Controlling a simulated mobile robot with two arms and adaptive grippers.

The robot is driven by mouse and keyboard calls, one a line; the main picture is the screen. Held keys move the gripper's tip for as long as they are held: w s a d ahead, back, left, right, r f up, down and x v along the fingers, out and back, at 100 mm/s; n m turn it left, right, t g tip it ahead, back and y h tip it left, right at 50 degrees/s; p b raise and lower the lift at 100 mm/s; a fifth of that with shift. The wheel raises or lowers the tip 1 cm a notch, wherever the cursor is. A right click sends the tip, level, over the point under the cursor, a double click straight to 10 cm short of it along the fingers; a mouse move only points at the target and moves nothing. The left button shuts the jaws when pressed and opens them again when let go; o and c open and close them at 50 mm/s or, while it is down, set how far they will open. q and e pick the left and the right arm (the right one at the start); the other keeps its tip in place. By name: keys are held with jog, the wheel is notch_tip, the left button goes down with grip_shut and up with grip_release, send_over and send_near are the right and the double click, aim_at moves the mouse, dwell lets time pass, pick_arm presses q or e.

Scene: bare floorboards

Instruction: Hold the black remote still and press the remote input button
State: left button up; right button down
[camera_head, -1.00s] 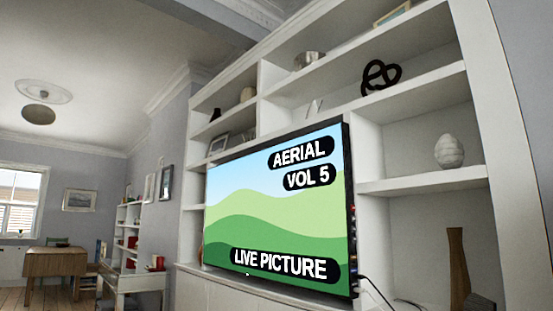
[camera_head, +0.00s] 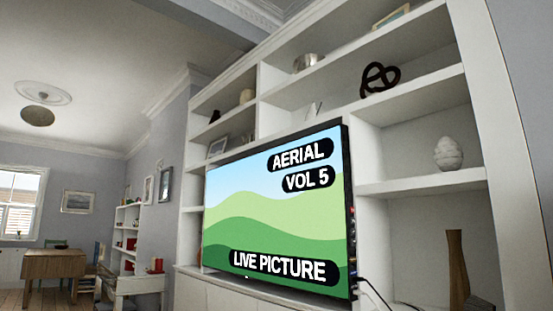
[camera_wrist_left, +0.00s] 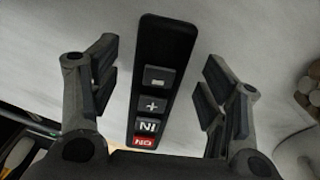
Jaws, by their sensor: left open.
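The black remote (camera_wrist_left: 168,50) shows in the left wrist view, lying on a pale surface with its long side running up the picture. It has a button with a minus-like mark, a plus button (camera_wrist_left: 153,106), a button whose letters look like "IN" upside down (camera_wrist_left: 149,126), and a red button (camera_wrist_left: 145,142). My left gripper (camera_wrist_left: 158,85) is open, one finger on each side of the remote, with gaps between. The head view shows a television (camera_head: 275,215) reading "AERIAL", "VOL 5" and "LIVE PICTURE". My right gripper is not in view.
White shelving (camera_head: 420,180) surrounds the television, with ornaments on it. Cables (camera_head: 375,290) hang at the television's lower right. In the left wrist view, round pale objects (camera_wrist_left: 308,90) sit at the right edge and dark and yellow items at the lower left.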

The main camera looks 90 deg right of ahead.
pick_arm(q)
notch_tip(320, 180, up, 11)
dwell(0.3)
